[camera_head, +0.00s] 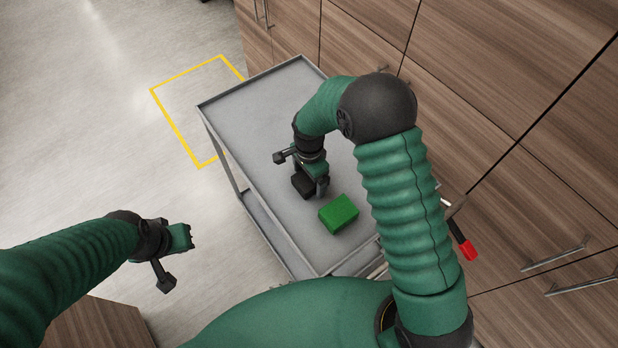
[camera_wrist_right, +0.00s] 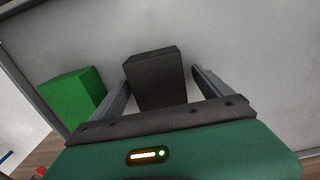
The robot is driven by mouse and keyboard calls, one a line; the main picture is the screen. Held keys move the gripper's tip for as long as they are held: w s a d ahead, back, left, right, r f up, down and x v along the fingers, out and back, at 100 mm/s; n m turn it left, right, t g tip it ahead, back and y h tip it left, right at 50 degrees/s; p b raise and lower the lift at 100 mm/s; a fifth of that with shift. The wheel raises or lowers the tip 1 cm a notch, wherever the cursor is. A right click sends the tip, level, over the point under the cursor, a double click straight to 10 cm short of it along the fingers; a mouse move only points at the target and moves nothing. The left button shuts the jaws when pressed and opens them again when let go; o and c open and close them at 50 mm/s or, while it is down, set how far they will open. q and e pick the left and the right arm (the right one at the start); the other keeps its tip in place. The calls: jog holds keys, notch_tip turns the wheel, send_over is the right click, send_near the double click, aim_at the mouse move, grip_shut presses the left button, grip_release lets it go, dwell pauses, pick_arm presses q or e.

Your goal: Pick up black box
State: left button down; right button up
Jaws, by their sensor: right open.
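A black box (camera_head: 302,185) sits on the grey metal cart top, partly hidden by my right gripper in the head view. In the right wrist view the black box (camera_wrist_right: 156,78) stands between the two open fingers. My right gripper (camera_head: 311,186) is over the box with its jaws open; in the right wrist view the gripper (camera_wrist_right: 162,85) has a finger on each side of the box, with a gap visible on the right. My left gripper (camera_head: 186,238) hangs over the floor at the left, away from the cart; its jaw opening is not clear.
A green box (camera_head: 339,213) lies close beside the black box, and shows left of it in the wrist view (camera_wrist_right: 71,97). The grey cart (camera_head: 250,92) has a raised rim. Wooden cabinets (camera_head: 470,60) stand close behind it. A red-ended handle (camera_head: 466,248) sticks out at the right.

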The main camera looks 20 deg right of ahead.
jog(key=shift+f, duration=0.25)
jog(key=shift+d, duration=0.2)
jog(key=shift+d, duration=0.1)
jog(key=c, duration=1.7)
jog(key=shift+c, duration=0.2)
